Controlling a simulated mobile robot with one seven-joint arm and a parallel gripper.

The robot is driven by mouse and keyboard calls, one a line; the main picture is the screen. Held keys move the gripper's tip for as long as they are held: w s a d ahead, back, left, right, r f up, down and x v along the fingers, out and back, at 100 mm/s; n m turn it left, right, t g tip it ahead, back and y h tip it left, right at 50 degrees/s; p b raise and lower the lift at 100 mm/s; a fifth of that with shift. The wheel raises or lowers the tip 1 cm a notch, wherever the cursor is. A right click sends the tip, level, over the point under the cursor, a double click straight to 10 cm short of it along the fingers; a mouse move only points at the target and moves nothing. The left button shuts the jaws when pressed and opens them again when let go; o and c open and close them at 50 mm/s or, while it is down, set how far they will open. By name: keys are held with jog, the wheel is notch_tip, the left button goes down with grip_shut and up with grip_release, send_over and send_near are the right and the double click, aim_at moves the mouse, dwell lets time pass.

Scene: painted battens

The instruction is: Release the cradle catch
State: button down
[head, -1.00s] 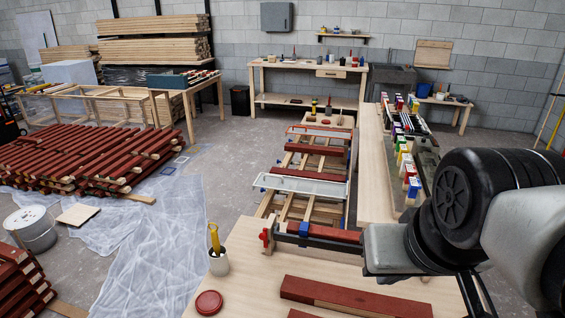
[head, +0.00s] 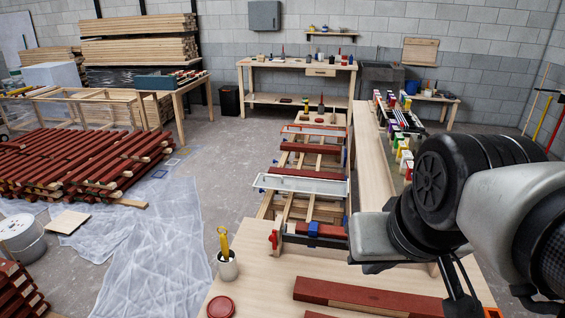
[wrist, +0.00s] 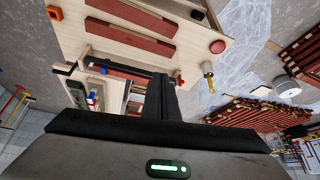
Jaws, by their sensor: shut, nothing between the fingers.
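The long wooden cradle (head: 266,207) holds dark red battens across pale rails in the head view. At its near end a small red lever (head: 273,240), which looks like the catch, stands at the left corner. Blue clamp pieces (head: 313,229) sit along the near red batten. In the wrist view a small red part (wrist: 181,80) shows just right of my fingertips. My gripper (wrist: 160,78) is shut and empty, its dark fingers reaching toward the cradle's near end. I cannot tell whether they touch it. In the head view my arm hides part of that end.
The near bench (head: 255,290) carries a pot with a yellow-handled tool (head: 228,265), a round red lid (head: 221,306) and a red batten (head: 370,298). Coloured paint containers (head: 404,160) line the side bench on the right. Stacked red battens (head: 90,165) lie at left.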

aim_at(274, 240)
jog(key=w+a+f+m+y+b, duration=0.1)
jog(key=w+a+f+y+b, duration=0.1)
jog(key=w+f+b, duration=0.8)
jog(key=w+a+f+m+t+y+b, duration=0.1)
jog(key=w+a+f+b, duration=0.4)
jog(key=w+f+b, duration=0.6)
jog(key=w+f, duration=0.7)
jog(key=w, duration=0.5)
jog(key=shift+w+m+y, duration=0.2)
jog(key=shift+m+y, duration=0.2)
jog(key=shift+f, duration=0.1)
jog(key=w+a+f+b, duration=0.1)
jog(key=w+a+f, duration=0.5)
jog(key=w+f, duration=0.1)
jog(key=shift+a, duration=0.4)
jog(key=shift+s+a, duration=0.1)
